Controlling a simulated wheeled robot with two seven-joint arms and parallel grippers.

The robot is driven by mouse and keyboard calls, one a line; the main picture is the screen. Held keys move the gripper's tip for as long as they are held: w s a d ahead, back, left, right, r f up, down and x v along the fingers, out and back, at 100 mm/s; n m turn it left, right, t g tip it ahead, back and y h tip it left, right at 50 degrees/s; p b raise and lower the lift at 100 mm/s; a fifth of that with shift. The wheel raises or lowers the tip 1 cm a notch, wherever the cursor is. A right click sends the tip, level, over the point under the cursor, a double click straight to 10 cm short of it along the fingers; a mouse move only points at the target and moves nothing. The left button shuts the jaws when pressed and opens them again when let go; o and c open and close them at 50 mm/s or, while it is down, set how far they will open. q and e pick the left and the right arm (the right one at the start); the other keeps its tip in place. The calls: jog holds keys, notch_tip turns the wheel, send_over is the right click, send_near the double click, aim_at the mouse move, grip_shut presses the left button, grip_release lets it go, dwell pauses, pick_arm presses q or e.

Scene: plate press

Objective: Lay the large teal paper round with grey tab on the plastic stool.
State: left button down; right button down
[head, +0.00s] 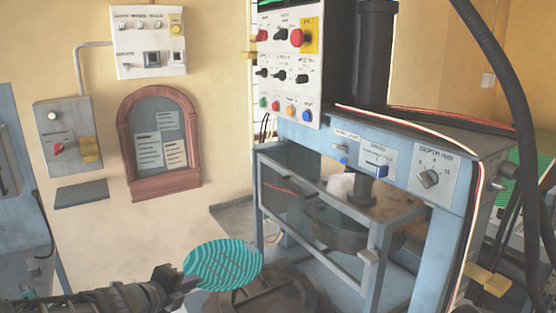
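The large teal paper round (223,264) is at the bottom centre of the head view, a striped disc held out flat and slightly tilted. My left gripper (187,283) comes in from the lower left and is shut on the round's left edge. The grey tab is hard to make out there, at the dark fingers. Below and right of the round is a brown round ribbed top (285,296), cut off by the bottom edge; it may be the plastic stool, but I cannot tell for sure. The round overlaps its left part in the picture. My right gripper is not in view.
A blue press frame (430,235) with a clear guard (310,205) and a control panel (290,65) stands at centre right. Black hoses hang at the right. A wall board with a red-brown arched frame (125,140) and switch boxes (70,140) are at the left.

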pick_arm(q)
jog(key=s+d+f+n+y, duration=0.1)
jog(key=s+f+n+y, duration=0.3)
jog(key=s+f, duration=0.1)
jog(key=shift+t+y, duration=0.3)
jog(key=shift+t, duration=0.1)
jog(key=shift+d+f, duration=0.1)
jog(key=shift+s, duration=0.95)
jog(key=shift+d, duration=0.1)
